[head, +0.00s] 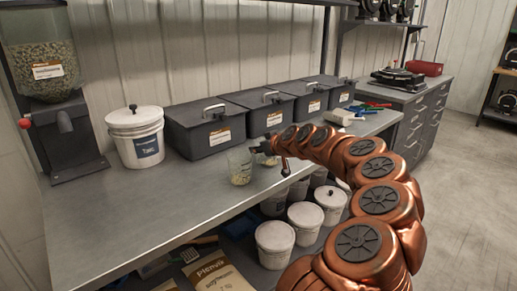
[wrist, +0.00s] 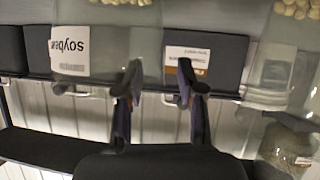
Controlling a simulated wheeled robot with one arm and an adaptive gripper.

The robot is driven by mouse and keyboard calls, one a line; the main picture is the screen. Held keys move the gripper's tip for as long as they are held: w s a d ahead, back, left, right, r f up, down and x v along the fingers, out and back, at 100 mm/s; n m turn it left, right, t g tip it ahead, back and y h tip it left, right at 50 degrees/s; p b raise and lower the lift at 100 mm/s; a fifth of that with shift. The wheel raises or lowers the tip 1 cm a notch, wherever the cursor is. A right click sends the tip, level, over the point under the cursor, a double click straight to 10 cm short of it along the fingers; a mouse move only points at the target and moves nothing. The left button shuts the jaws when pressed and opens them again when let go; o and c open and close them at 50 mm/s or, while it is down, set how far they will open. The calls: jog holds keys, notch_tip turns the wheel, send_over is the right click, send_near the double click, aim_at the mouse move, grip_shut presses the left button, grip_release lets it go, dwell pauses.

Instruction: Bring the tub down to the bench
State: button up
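In the head view two clear tubs with pale seeds stand on the bench (head: 110,225): one in plain view (head: 239,170), one partly hidden behind my gripper (head: 272,147). The wrist view is upside down. There a clear tub (wrist: 110,45) is at the upper left, with a "soybean" label on or behind it, and another clear tub with seeds (wrist: 275,65) is at the right. My gripper's fingers (wrist: 158,85) are apart, with only background bins and wall seen between most of their length. I cannot tell whether a finger touches the left tub.
A white lidded bucket (head: 136,140) and a seed dispenser (head: 45,75) stand at the left of the bench. Dark lidded bins (head: 205,128) line the back. More white buckets (head: 275,240) stand below the bench top. The front left bench top is clear.

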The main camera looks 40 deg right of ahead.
jog(key=b+v, duration=0.1)
jog(key=v, duration=1)
jog(key=shift+s, duration=0.15)
dwell(0.3)
